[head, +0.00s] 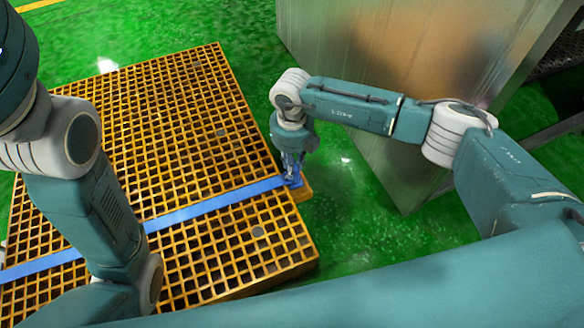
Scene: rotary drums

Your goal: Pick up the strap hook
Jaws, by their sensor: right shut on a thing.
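A blue strap (215,203) runs across the yellow grating from the left edge of the view to the grating's right edge. The strap hook (293,182) is at the strap's right end, small and partly hidden by my gripper. My right gripper (292,176) points down over that end and is shut on the strap hook. The fingers are small here, so their exact grip on the hook is hard to make out. My left arm comes in from the left over the grating, and its gripper is out of view.
The strap lies over a yellow grating platform (170,110) with a raised edge above the green floor (375,245). A tall metal cabinet (400,60) stands behind my right arm. Green floor is clear between the platform and the cabinet.

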